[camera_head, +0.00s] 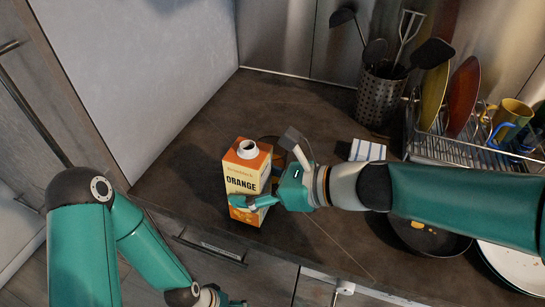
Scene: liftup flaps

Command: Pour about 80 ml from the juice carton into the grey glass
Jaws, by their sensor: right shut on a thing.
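The juice carton (246,171) is orange and cream, marked ORANGE, and stands upright on the dark counter. Its round white spout (247,149) is uncovered at the top. My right gripper (252,200) reaches in from the right and is shut on the carton, with one teal finger across its lower front; the far finger is at least partly hidden. I cannot make out the grey glass; my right arm covers part of the counter. My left gripper (232,302) only just shows at the bottom edge, low in front of the counter, and its fingers are mostly cut off.
A metal utensil holder (381,96) and a wire dish rack (450,150) with plates and mugs stand at the back right. A striped cloth (367,150) lies before them. A dark pan (430,238) and a white plate (515,268) are at right. The counter's back left is clear.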

